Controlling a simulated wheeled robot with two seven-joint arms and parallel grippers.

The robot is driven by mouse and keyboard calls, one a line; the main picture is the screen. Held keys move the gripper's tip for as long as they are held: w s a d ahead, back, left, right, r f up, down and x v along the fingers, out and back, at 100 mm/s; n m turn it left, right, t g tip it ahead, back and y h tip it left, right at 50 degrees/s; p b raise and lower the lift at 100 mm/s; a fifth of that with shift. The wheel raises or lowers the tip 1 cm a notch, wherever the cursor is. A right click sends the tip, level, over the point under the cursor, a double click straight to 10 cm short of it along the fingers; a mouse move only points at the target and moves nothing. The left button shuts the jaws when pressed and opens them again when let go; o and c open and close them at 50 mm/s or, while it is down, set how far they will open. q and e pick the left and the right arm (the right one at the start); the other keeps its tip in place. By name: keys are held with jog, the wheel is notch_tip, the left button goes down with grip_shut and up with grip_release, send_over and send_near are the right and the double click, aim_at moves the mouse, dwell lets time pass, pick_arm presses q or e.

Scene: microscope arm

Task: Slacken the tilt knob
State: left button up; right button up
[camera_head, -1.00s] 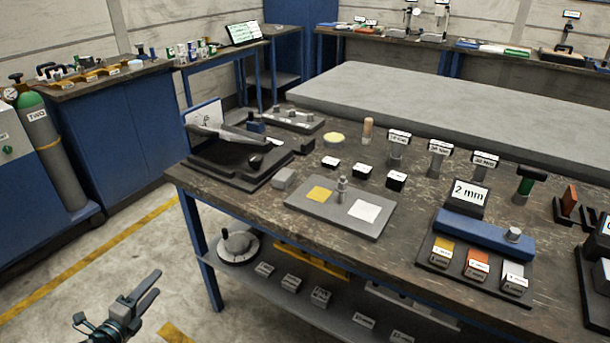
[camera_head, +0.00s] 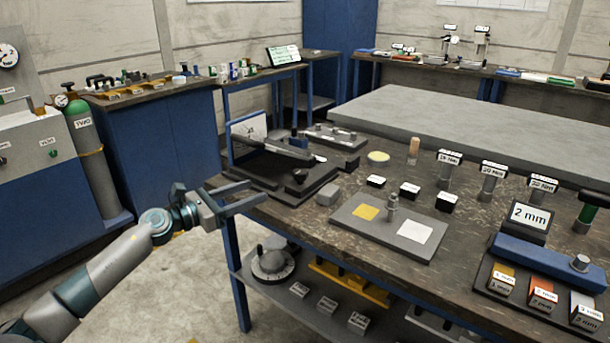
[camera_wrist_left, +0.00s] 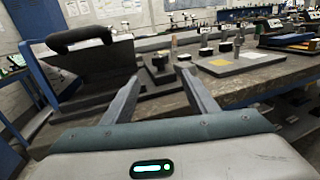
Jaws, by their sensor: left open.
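A microscope-arm fixture with a dark base plate (camera_head: 318,182) stands at the table's left end. It has a grey slanted arm (camera_head: 290,148) and a panel (camera_head: 248,130) behind. A small round black knob (camera_head: 299,176) sits on its front part; I take it for the tilt knob, but no label is readable. It also shows in the left wrist view (camera_wrist_left: 160,62), beyond my fingers. My left gripper (camera_head: 258,191) is open and empty, just in front of the table's left corner, apart from the knob. The wrist view shows its two spread fingers (camera_wrist_left: 162,78). My right gripper is not in view.
A lower shelf holds a round dial device (camera_head: 272,262). The floor left of the table is free.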

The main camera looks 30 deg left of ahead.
aim_at(294, 176)
pick_arm(q)
jog(key=shift+w, duration=0.1)
jog(key=p+x, duration=0.2)
jog(key=x, duration=1.3)
jog(key=shift+w+d, duration=0.15)
jog(key=shift+x, duration=0.8)
jog(key=shift+w, duration=0.1)
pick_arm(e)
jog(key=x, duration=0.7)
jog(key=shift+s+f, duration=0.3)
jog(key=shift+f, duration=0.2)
pick_arm(q)
jog(key=shift+p, duration=0.3)
jog(key=c, duration=1.1)
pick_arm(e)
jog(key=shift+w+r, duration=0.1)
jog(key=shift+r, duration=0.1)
